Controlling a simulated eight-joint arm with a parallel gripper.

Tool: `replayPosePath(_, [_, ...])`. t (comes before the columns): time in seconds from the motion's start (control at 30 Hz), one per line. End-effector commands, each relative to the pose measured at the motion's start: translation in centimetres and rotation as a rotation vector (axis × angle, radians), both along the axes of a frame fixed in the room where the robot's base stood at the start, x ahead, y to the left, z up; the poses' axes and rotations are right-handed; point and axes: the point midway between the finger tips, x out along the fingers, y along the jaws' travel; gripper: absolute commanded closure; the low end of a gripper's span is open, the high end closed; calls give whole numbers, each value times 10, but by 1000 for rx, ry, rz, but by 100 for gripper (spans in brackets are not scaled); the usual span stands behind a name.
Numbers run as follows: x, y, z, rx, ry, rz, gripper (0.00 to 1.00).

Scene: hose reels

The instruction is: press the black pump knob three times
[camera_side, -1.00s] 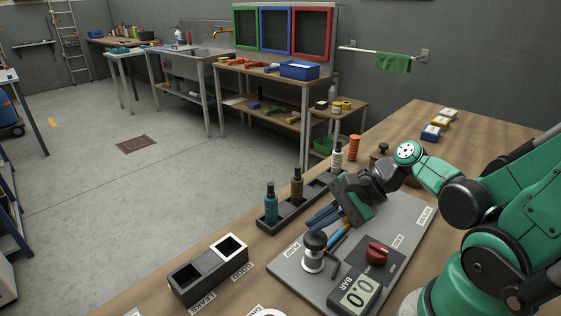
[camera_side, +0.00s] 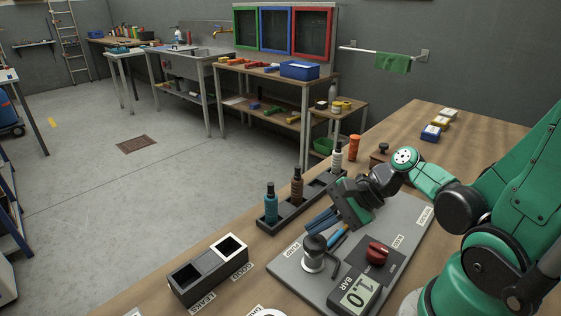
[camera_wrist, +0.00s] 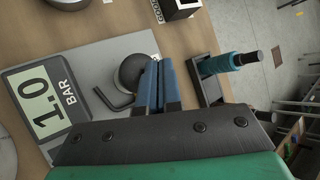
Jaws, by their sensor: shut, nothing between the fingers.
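The black pump knob (camera_side: 314,243) sits on its silver pump body (camera_side: 313,262) on the grey panel (camera_side: 285,265), beside the PUMP label. In the wrist view the round dark knob (camera_wrist: 130,75) lies partly behind my fingertips. My gripper (camera_side: 315,224) has its blue fingers shut with nothing between them. The fingertips are at the knob's upper edge; I cannot tell whether they touch it. The fingers also show in the wrist view (camera_wrist: 158,72). The gauge (camera_side: 359,294) reads 1.0 BAR, as it does in the wrist view (camera_wrist: 45,98).
A red knob (camera_side: 377,252) stands on the panel right of the pump. A black rack (camera_side: 283,224) with several bottles lies behind.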

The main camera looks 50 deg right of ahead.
Motion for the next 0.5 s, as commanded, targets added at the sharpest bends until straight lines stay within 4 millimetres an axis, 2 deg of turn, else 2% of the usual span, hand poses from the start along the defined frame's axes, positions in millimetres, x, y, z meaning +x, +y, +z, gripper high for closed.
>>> replayPosePath(0.03, [-10,5,-2,-2,0,-1,100])
replayPosePath(0.5, [-15,8,17,-1,1,0,100])
